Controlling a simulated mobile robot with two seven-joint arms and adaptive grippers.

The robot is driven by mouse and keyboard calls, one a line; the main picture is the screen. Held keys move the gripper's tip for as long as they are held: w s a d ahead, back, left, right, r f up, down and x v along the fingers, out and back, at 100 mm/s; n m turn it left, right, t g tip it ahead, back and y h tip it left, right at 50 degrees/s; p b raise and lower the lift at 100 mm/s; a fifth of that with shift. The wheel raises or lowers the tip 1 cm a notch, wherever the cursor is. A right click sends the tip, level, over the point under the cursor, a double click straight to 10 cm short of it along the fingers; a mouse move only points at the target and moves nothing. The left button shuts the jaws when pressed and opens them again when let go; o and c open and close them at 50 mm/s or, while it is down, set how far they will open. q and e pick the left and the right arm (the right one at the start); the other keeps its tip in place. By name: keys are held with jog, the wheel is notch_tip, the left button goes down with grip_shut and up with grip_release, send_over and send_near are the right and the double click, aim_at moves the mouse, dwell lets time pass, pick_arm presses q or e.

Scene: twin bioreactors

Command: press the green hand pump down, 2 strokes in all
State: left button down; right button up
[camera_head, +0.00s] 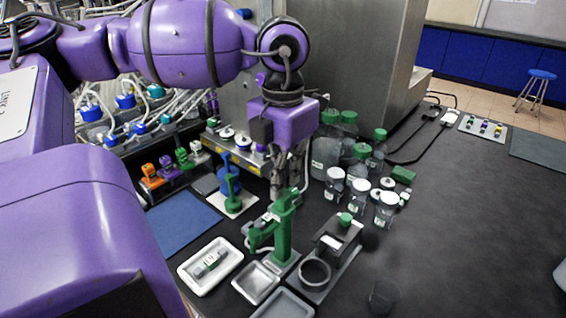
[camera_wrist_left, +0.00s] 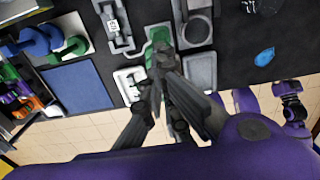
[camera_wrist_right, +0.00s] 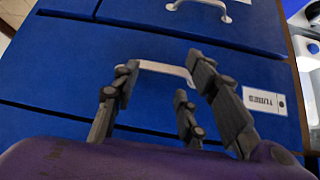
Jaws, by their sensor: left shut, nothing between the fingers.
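My right gripper (camera_wrist_right: 163,72) is open and empty in front of a blue drawer, outside the head view.
Bottles with green lids (camera_head: 348,125) and white-lidded jars (camera_head: 386,208) stand behind. The right bench is mostly clear.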

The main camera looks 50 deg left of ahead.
pick_arm(q)
jog(key=shift+f+b, duration=0.3)
jog(key=shift+f, duration=1.3)
pick_arm(e)
jog(key=shift+s+f, duration=0.3)
jog(key=shift+f, duration=0.1)
pick_arm(q)
jog(key=shift+r, duration=0.15)
jog(key=shift+r+p, duration=0.45)
jog(key=shift+r, duration=1.5)
pick_arm(e)
jog(key=shift+w+r, duration=0.45)
jog(key=shift+r, duration=0.15)
pick_arm(q)
jog(key=shift+r, duration=0.1)
jog(key=shift+r, duration=2.9)
pick_arm(e)
jog(key=shift+w+r, duration=0.25)
jog(key=shift+r, duration=0.15)
